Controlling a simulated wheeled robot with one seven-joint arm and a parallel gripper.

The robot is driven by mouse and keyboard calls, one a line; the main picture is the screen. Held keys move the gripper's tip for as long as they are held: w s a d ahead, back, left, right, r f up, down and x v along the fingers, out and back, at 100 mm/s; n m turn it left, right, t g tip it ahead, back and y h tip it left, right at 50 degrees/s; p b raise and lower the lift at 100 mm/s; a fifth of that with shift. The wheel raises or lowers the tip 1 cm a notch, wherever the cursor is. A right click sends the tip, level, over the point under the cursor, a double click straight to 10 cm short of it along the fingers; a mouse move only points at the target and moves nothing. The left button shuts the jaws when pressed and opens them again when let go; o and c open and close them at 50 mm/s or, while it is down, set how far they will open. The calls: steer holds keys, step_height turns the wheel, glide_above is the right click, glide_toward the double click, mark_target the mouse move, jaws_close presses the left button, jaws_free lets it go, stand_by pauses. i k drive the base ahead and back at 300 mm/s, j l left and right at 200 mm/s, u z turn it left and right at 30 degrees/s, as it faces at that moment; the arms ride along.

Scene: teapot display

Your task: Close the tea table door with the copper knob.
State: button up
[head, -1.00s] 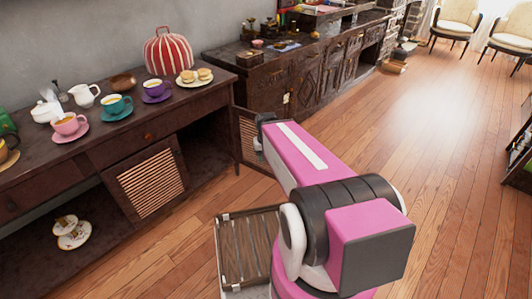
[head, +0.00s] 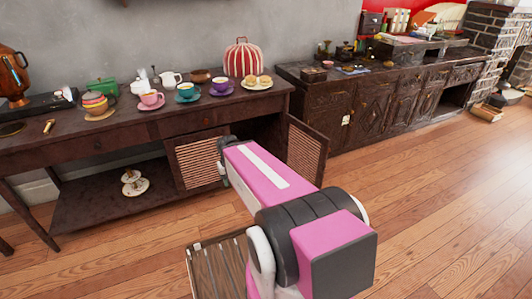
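The dark wooden tea table (head: 60,150) stands against the wall at left and centre. One slatted door (head: 197,158) is in its front at the middle; I cannot tell if it is fully closed. A second slatted door (head: 306,152) at the right end stands swung open, with a dark opening to its left. I cannot make out a copper knob on either door. My pink arm reaches forward, and its far end (head: 226,160) appears between the two doors, overlapping the left door's right edge. My gripper's fingers are hidden, and contact with a door cannot be judged.
Cups, saucers, a striped red teapot-like piece (head: 243,58) and a green pot (head: 102,87) stand on the tabletop. A plate stand (head: 133,183) sits on the lower shelf. A long carved cabinet (head: 390,105) stands at right. The wooden floor (head: 450,210) at right is clear.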

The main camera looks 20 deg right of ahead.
mark_target(306, 151)
steer(key=l+u, duration=0.35)
steer(key=k+l+u, duration=0.1)
steer(key=l+u, duration=0.25)
steer(key=l, duration=0.15)
steer(key=k+l+u, duration=0.1)
steer(key=l+u, duration=0.3)
steer(key=k+l, duration=0.15)
steer(key=l, duration=0.25)
steer(key=k+l, duration=0.15)
steer(key=l, duration=0.2)
steer(key=k+l, duration=0.15)
steer(key=l, duration=0.25)
steer(key=k+l, duration=0.15)
steer(key=l, duration=0.25)
steer(key=k+l, duration=0.2)
steer(key=l, duration=0.2)
steer(key=k+l, duration=0.15)
steer(key=l, duration=0.2)
steer(key=k+l, duration=0.3)
steer(key=k, duration=0.15)
steer(key=k+l, duration=0.3)
steer(key=k, duration=0.15)
